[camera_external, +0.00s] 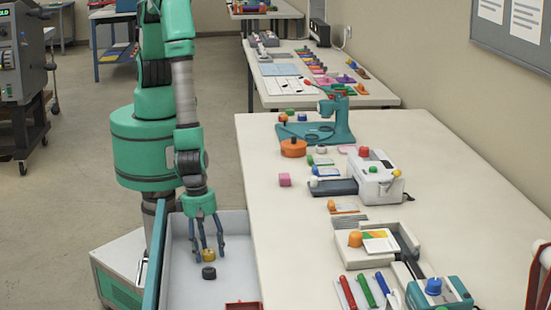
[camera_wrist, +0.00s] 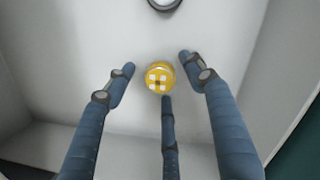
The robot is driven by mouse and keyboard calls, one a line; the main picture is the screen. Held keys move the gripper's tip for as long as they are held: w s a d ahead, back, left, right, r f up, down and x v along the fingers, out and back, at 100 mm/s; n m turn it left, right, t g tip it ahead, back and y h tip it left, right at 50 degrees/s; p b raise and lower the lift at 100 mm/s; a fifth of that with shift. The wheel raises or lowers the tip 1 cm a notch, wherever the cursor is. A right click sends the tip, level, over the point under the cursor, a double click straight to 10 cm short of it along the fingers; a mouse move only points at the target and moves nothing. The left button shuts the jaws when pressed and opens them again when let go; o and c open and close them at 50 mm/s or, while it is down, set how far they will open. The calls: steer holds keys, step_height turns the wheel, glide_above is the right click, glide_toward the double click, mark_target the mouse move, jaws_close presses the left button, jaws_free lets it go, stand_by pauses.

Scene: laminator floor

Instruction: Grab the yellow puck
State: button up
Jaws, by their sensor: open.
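The yellow puck (camera_wrist: 160,78) lies on the light floor of a grey-walled bin (camera_external: 233,225). It has a pale grid mark on its top in the wrist view. It also shows in the external view (camera_external: 208,255), just below my fingers. My gripper (camera_wrist: 157,80) points down into the bin with its three blue fingers spread around the puck. The fingers look apart from the puck, and nothing is held. In the external view my gripper (camera_external: 207,250) hangs right over the puck.
A dark round puck (camera_external: 209,272) lies close to the yellow one, and its edge shows in the wrist view (camera_wrist: 164,3). A red tray (camera_external: 243,305) sits at the bin's near end. The bin walls stand close around my gripper. A cream table (camera_external: 290,240) with several devices is at the right.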

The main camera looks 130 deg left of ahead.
mark_target(208, 252)
stand_by(0.5)
steer(key=c, duration=1.2)
steer(key=shift+r, duration=0.15)
steer(key=shift+r+p, duration=2)
steer(key=shift+r, duration=2.9)
